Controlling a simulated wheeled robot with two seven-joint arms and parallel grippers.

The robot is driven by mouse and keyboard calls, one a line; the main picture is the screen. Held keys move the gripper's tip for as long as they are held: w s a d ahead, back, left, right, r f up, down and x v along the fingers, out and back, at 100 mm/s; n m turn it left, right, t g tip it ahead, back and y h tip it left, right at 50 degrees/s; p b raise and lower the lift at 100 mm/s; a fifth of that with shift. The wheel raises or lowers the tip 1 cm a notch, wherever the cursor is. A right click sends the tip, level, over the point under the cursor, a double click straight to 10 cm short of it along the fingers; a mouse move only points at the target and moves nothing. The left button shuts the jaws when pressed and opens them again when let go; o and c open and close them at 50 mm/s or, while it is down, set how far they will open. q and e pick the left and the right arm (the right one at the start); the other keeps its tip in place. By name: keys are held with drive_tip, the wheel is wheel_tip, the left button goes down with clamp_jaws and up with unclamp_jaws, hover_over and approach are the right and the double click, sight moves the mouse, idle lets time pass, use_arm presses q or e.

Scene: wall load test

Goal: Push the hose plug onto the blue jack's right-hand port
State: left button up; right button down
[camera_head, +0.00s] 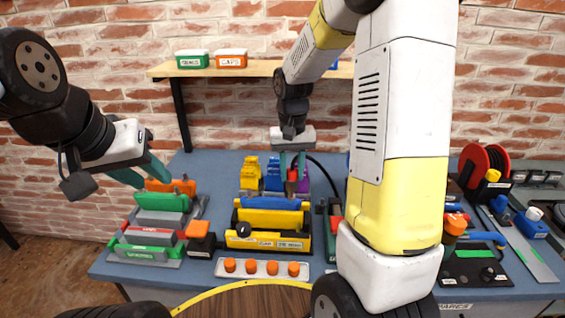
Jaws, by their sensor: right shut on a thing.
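The blue jack (273,176) stands at the back of the bench, between a yellow jack (250,174) and a purple jack (303,182). My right gripper (292,176) points down at the right side of the blue jack. It is shut on the red hose plug (292,174), and a black hose (326,176) arches away to the right. The plug's lower end and the jack's ports are too small to make out, so I cannot tell whether they touch. My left gripper (142,178) is empty, its teal fingers apart, at the left above the orange and green holders.
A yellow-and-blue rack (268,222) stands in front of the jacks. A tray with orange knobs (264,268) lies at the front. A shelf (250,70) with small boxes hangs behind. A red hose reel (482,167) stands right. My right arm hides the bench's middle right.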

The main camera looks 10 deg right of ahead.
drive_tip(key=shift+f, duration=0.3)
drive_tip(key=shift+f, duration=0.75)
drive_tip(key=shift+f, duration=0.1)
drive_tip(key=c, duration=0.6)
unclamp_jaws()
drive_tip(key=shift+c, duration=0.2)
drive_tip(key=shift+r, duration=4)
